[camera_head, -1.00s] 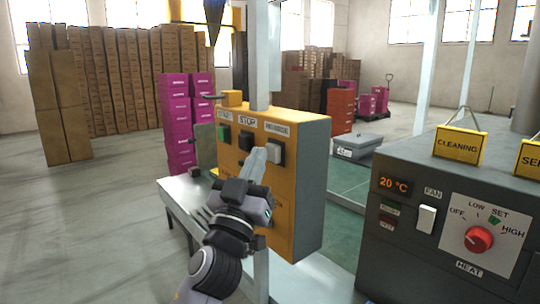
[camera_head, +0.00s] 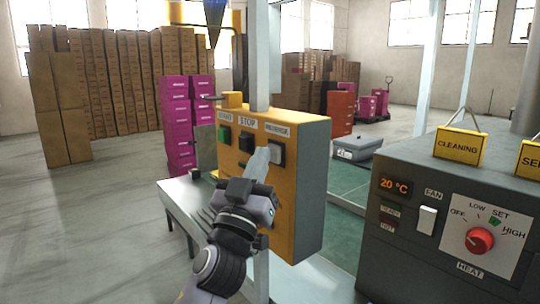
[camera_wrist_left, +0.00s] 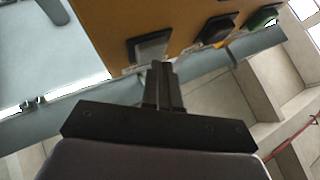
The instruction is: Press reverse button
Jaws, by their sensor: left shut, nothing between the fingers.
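The yellow control box (camera_head: 309,190) carries three buttons in a row under labels START, STOP and REVERSE. The reverse button (camera_head: 278,152), pale in a black frame, is the rightmost in the head view. In the left wrist view the reverse button (camera_wrist_left: 148,47) is the leftmost. My left gripper (camera_head: 264,153) is shut and empty, its tips just left of the reverse button in the head view. In the left wrist view the left gripper's tips (camera_wrist_left: 161,66) lie by the button's lower right edge. I cannot tell whether they touch it. My right gripper is not in view.
The stop button (camera_head: 246,141) and green start button (camera_head: 224,134) are close beside the left gripper. A grey machine (camera_head: 385,244) with a red heat knob (camera_head: 479,240) stands to the right. Stacked pink boxes (camera_head: 178,130) stand behind the control box.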

